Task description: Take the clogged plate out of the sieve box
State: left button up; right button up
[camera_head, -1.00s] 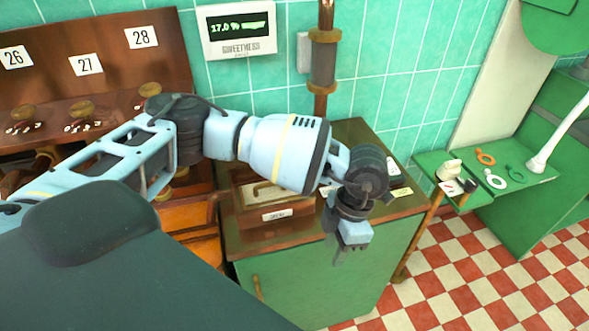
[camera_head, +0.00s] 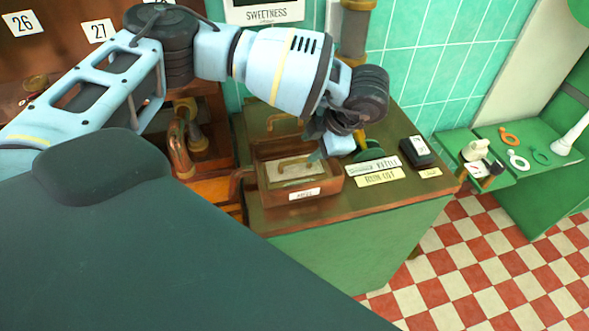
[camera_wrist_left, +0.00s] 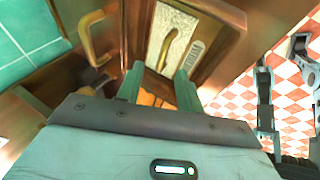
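My left gripper (camera_head: 316,155) is over the right part of the box. Its two green fingers (camera_wrist_left: 159,88) are apart with nothing between them, short of the handle.
A second brass handle (camera_head: 283,121) stands behind the box. Right of the box are label strips (camera_head: 380,177) and a black-and-white device (camera_head: 417,152). A copper pipe (camera_head: 181,150) stands at the left. A green side table (camera_head: 520,165) holds coloured rings at the right.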

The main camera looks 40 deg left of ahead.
aim_at(297, 160)
pick_arm(q)
jog(key=shift+s+x, duration=0.2)
jog(key=shift+x, duration=1.65)
jog(key=shift+s+x, duration=0.2)
jog(key=shift+x, duration=1.7)
jog(key=shift+r, duration=0.1)
grip_shut()
jog(key=shift+r, duration=0.1)
